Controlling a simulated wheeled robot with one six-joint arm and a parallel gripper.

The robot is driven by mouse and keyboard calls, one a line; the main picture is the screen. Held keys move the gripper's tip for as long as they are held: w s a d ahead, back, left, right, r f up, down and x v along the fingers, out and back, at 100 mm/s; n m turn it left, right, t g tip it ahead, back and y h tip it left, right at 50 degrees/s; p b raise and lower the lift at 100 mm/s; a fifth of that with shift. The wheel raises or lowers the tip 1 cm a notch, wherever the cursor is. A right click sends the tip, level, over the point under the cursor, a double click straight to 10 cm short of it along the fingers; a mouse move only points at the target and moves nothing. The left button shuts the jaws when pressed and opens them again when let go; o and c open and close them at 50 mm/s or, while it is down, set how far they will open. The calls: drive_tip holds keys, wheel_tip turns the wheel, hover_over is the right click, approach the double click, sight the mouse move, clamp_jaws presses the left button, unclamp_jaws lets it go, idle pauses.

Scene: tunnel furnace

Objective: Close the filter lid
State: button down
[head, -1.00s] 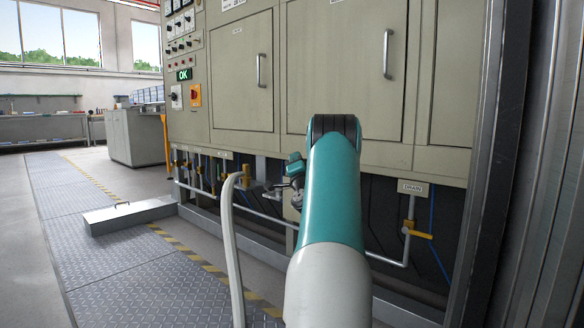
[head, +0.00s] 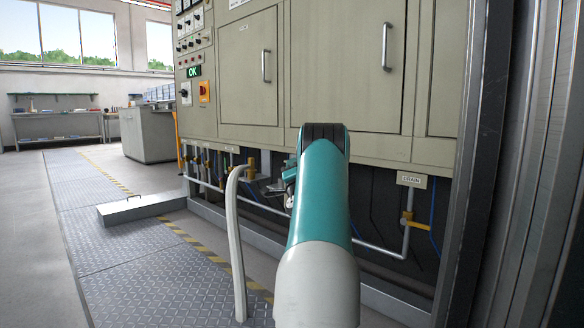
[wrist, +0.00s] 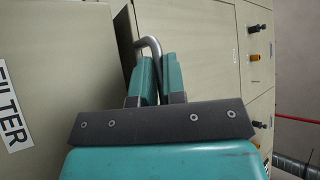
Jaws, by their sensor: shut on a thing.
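In the wrist view, my gripper (wrist: 157,78) has its two teal fingers closed around a bent grey metal handle (wrist: 149,46). The handle stands at a dark, thin plate edge (wrist: 126,40), which seems to be the filter lid; its full shape and how far it stands open cannot be told. A beige panel with a FILTER label (wrist: 12,105) fills the left of that view. In the head view, my gripper (head: 280,187) shows only in part, low in front of the cabinet, because my teal arm covers the rest.
The beige cabinet (head: 232,75) has door handles and a control panel. Pipes, yellow valves and a DRAIN pipe (head: 407,215) run below it. A low metal box (head: 140,211) lies on the floor at left. A grey curved post (head: 237,245) rises nearby.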

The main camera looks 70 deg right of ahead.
drive_tip(key=c, duration=1.5)
unclamp_jaws()
drive_tip(key=shift+s+d+f, duration=0.2)
drive_tip(key=shift+s+d, duration=0.1)
drive_tip(key=shift+s, duration=0.05)
drive_tip(key=shift+a, duration=0.1)
drive_tip(key=shift+w+a, duration=0.1)
drive_tip(key=shift+w, duration=0.05)
